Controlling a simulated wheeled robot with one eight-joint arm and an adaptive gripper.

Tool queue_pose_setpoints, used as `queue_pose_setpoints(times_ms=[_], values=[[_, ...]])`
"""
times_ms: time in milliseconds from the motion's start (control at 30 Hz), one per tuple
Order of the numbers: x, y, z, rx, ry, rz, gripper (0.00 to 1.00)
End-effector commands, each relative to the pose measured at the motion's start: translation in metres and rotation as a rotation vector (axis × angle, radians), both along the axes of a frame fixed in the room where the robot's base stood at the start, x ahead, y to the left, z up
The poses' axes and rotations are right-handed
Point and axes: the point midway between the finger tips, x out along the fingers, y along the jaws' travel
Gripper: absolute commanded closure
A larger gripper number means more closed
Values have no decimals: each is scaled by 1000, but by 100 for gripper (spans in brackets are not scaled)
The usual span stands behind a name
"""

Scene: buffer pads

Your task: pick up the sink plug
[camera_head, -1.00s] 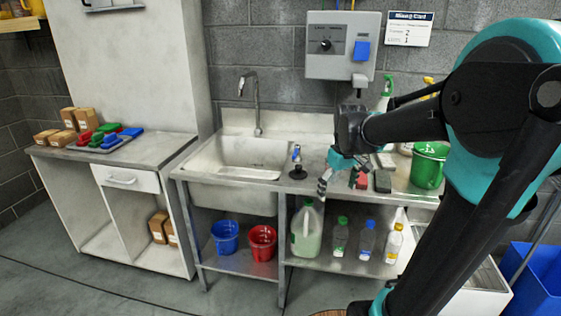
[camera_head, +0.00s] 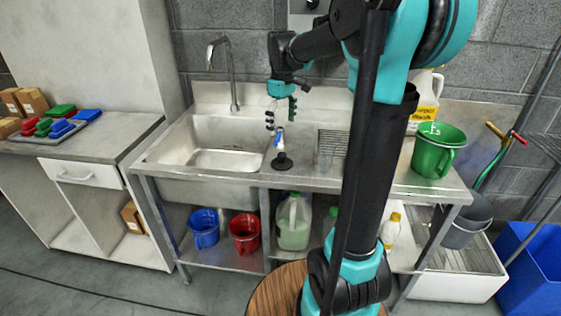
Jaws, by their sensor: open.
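The sink plug (camera_head: 282,161) appears to be the small black round piece standing on the metal counter just right of the sink basin. A small blue and white upright part (camera_head: 279,138) shows directly above it; whether the two are joined is too small to tell. My gripper (camera_head: 281,116) hangs above the plug with its fingers pointing down. It is open, with its two dark fingers apart and above the blue and white part. I cannot tell whether a fingertip touches it.
The sink basin (camera_head: 222,150) and its tap (camera_head: 234,85) are to the left. A wire rack (camera_head: 333,146) stands close on the right, partly behind my arm. A green bucket (camera_head: 436,152) is farther right. Buckets and bottles stand on the shelf below.

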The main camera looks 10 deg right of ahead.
Motion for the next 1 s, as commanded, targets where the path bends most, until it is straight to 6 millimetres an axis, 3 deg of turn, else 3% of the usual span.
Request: queue_pose_setpoints(times_ms=[300, 633, 1000], values=[[0, 0, -61, 0, 0, -1, 11], [1, 0, -87, 0, 0, -1, 11], [3, 0, -130, 0, 0, -1, 11]])
